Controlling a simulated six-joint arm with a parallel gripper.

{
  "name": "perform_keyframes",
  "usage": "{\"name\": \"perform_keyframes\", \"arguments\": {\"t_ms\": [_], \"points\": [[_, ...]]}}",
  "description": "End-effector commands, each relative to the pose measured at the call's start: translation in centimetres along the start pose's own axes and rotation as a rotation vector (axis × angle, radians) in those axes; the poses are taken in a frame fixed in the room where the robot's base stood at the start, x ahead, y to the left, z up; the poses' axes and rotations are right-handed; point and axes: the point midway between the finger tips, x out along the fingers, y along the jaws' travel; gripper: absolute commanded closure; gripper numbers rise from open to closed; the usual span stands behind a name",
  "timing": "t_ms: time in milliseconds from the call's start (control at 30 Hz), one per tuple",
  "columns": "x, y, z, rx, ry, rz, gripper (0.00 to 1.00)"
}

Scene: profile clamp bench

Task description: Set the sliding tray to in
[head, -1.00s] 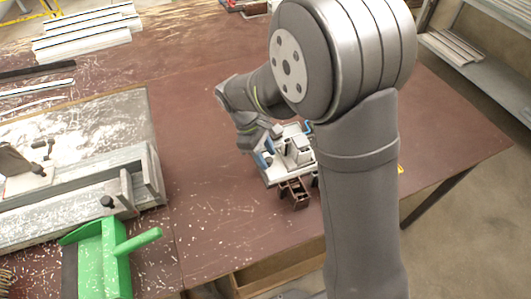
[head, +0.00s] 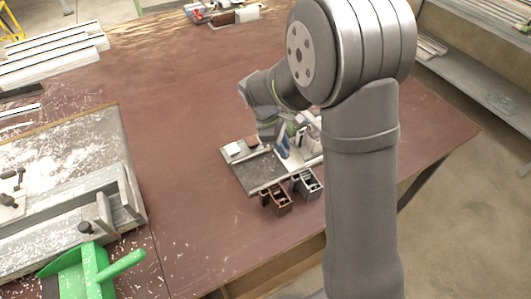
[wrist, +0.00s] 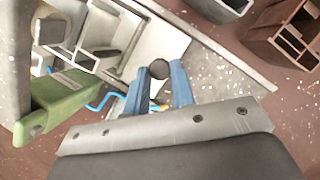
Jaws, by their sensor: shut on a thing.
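The sliding tray is a white plate carrying pale blocks and a clamp, sitting on a grey base plate (head: 262,172). In the head view the tray (head: 297,165) is at the base's right side, partly hidden behind my arm. The bare grey surface shows to its left. In the wrist view the tray (wrist: 165,38) lies beyond my fingertips. My gripper (head: 281,150) has blue fingers pointing down at the tray. In the wrist view my gripper (wrist: 160,88) is shut on a dark round knob (wrist: 160,69), with a finger on either side.
A green block (wrist: 60,102) is close to my gripper at left in the wrist view. The bench middle is clear.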

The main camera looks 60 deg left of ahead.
Motion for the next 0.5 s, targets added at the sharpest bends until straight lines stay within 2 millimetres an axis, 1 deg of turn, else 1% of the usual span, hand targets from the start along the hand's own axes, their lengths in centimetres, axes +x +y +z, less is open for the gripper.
{"name": "perform_keyframes", "arguments": {"t_ms": [100,367,400,500], "points": [[0.13,0.61,0.53,0.001,0.001,0.003,1.0],[0.16,0.78,0.68,0.001,-0.001,0.005,1.0],[0.17,0.79,0.7,0.001,-0.001,0.006,0.73],[0.17,0.75,0.66,0.001,-0.001,0.005,0.55]]}}
